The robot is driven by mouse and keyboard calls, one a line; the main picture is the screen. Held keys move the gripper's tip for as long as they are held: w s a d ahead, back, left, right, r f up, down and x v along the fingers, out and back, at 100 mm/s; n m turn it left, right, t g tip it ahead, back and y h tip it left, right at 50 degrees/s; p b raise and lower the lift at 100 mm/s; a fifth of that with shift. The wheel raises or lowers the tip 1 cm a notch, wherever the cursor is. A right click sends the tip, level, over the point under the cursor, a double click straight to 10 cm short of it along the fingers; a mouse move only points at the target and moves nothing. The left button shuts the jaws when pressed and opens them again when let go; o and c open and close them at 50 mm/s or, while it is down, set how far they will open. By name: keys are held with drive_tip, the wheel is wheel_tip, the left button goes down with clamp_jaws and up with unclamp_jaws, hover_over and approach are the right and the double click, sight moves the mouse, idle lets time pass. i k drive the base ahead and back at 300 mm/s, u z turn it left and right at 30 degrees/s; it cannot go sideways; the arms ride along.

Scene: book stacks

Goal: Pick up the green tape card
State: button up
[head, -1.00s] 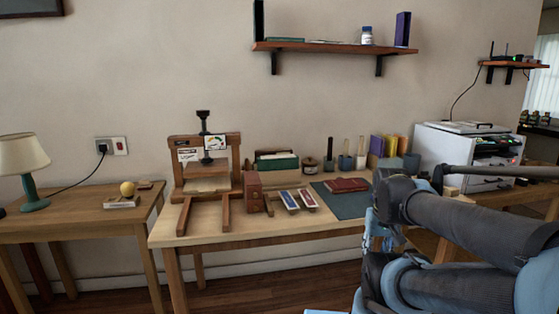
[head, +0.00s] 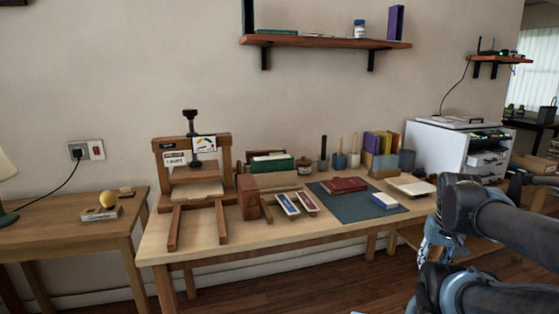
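I cannot make out a green tape card for certain. A card with a blue face (head: 287,204) and one with a red face (head: 307,202) lie side by side near the front middle of the workbench (head: 340,227). A green item (head: 271,164) sits in a holder at the back of the bench, but I cannot tell what it is. My arm reaches in from the right, in front of the bench's right end. My gripper cannot be made out in the view.
A wooden press (head: 194,178) stands at the bench's left. A red book (head: 343,185) and a small blue-and-white box (head: 385,201) lie on a dark green mat (head: 350,206). A white printer (head: 458,150) stands behind my arm. A side table (head: 75,233) is at left.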

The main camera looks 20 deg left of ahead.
sight(283, 156)
drive_tip(key=k, duration=0.95)
drive_tip(key=u, duration=0.65)
drive_tip(key=i, duration=0.8)
